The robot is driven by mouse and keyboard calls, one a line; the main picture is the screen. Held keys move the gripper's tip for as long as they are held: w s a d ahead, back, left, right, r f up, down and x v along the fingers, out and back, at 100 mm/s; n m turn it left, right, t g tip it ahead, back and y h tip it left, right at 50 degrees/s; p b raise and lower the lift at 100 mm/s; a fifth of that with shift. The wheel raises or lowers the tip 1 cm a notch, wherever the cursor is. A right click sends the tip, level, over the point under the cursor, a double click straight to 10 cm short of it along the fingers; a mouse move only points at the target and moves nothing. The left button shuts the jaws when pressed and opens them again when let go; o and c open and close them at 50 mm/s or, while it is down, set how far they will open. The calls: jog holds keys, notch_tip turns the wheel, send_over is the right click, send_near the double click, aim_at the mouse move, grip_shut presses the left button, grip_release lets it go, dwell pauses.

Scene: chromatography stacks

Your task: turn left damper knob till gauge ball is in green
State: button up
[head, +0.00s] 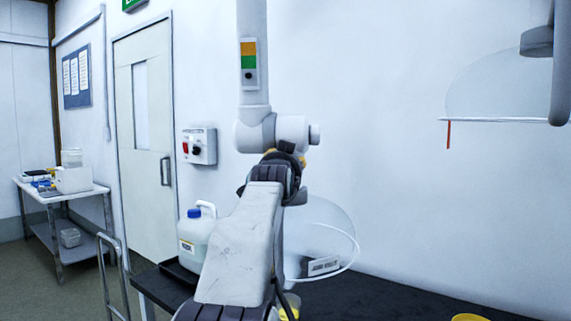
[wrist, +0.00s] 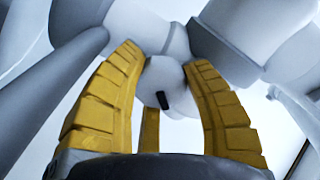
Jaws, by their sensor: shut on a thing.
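The left damper knob (wrist: 160,80) is a pale round part with a black mark, seen in the wrist view between the yellow fingers of my gripper (wrist: 168,88). My gripper is shut on it. In the head view my own arm covers most of the gripper and the knob, below the grey damper joint (head: 268,134). The gauge (head: 249,64) is a plate on the vertical duct above, with an orange band over a green band (head: 249,62). A small dark spot shows on the plate under the green; I cannot tell whether it is the ball.
A clear dome hood hangs below the joint, over a dark bench (head: 395,290). A white jug (head: 194,236) with a blue cap stands left of my arm. A second hood (head: 500,85) hangs at the right. A yellow item (head: 470,317) lies at the bench front.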

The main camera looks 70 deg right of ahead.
jog(key=shift+r+n, duration=0.25)
jog(key=shift+n, duration=0.85)
jog(key=o, duration=1.2)
jog(key=shift+f, duration=0.1)
jog(key=shift+f, duration=0.1)
